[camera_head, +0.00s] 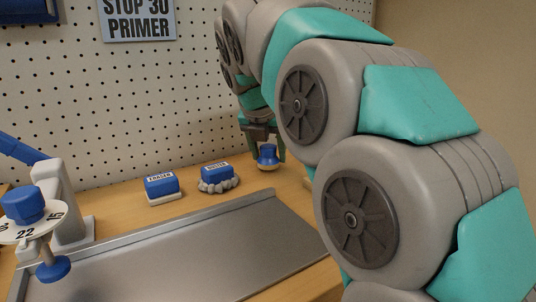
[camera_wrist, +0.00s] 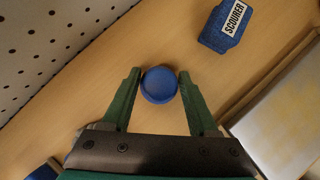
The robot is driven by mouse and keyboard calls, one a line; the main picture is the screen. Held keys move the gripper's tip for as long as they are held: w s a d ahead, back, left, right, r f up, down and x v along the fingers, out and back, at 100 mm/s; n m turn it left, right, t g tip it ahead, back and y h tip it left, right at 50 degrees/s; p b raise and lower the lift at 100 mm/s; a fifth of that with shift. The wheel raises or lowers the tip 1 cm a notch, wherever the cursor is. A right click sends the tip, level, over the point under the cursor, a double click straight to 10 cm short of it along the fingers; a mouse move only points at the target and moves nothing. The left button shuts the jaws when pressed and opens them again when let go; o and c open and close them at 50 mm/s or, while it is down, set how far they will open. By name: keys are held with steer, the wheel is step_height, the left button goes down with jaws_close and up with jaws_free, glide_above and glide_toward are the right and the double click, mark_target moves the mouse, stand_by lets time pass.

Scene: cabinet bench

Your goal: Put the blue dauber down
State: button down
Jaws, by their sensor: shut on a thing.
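The blue dauber (camera_head: 267,154) has a round blue knob and a pale base in the head view. It is between the fingers of my gripper (camera_head: 266,148), which points down at the back of the bench. In the wrist view the dauber (camera_wrist: 159,85) is a round blue disc seen from above, between the two green fingertips of my gripper (camera_wrist: 160,78). The gripper is shut on it, and the dauber looks upright. Its base is at or very near the wooden bench top (camera_head: 292,187); I cannot tell whether it touches.
A blue eraser (camera_head: 162,187) and a blue duster (camera_head: 217,176) stand left of the dauber. A blue scourer (camera_wrist: 224,25) lies at upper right in the wrist view. The metal tray (camera_head: 170,258) fills the front. A perforated board (camera_head: 150,95) rises behind. Bare wood surrounds the dauber.

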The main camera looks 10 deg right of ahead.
steer(key=shift+f, duration=0.3)
steer(key=shift+c, duration=0.8)
jaws_free()
steer(key=shift+f, duration=0.15)
steer(key=v, duration=1.2)
steer(key=shift+r, duration=0.25)
